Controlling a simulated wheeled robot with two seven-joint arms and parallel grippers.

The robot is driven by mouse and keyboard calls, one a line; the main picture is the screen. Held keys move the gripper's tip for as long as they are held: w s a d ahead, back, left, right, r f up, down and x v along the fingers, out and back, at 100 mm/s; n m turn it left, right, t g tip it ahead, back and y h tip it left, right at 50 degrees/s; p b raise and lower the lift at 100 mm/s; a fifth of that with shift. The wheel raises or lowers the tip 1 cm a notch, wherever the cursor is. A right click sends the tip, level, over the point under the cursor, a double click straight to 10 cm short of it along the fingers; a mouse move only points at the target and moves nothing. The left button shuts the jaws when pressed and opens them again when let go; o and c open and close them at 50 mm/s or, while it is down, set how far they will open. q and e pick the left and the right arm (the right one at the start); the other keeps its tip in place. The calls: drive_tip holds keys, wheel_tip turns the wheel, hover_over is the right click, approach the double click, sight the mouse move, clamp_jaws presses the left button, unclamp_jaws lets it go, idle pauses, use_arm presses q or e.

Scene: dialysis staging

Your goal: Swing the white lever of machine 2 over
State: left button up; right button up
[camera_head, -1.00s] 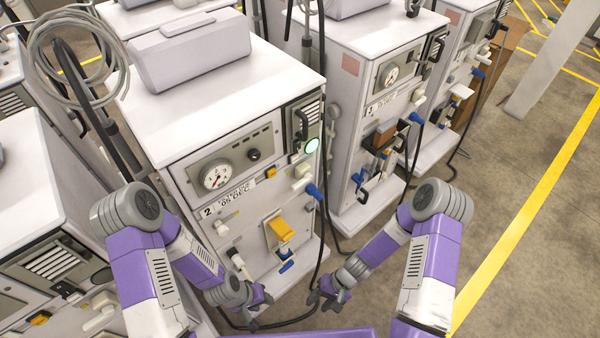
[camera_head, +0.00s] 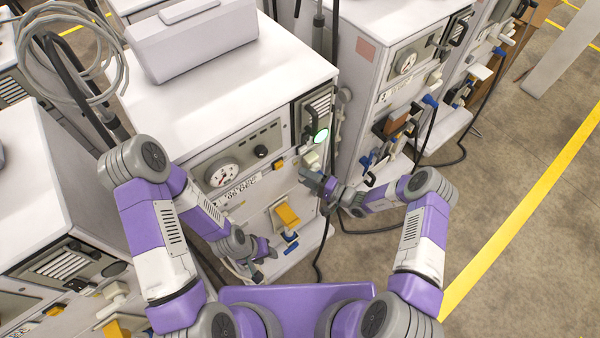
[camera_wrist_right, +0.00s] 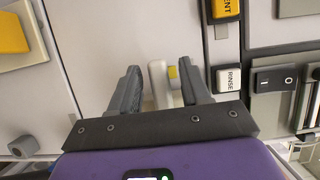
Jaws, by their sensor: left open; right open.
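Machine 2 (camera_head: 222,128) stands in the middle of the head view, with a round gauge and a lit green button on its front. Its white lever (camera_wrist_right: 158,84) shows in the right wrist view, upright in the picture beside a small yellow part. My right gripper (camera_wrist_right: 160,72) is open, with one finger on each side of the lever; I cannot tell whether they touch it. In the head view my right gripper (camera_head: 318,182) is at the right side of the front panel and hides part of it. My left gripper (camera_head: 264,249) is open and empty, low before the panel.
A yellow handle (camera_head: 287,215) sits low on the panel. In the right wrist view, a RINSE button (camera_wrist_right: 228,80) and a black rocker switch (camera_wrist_right: 275,79) lie right of the fingers. Another machine (camera_head: 385,45) stands close on the right, with a dark hose between.

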drive_tip(key=shift+x, duration=1.25)
clamp_jaws()
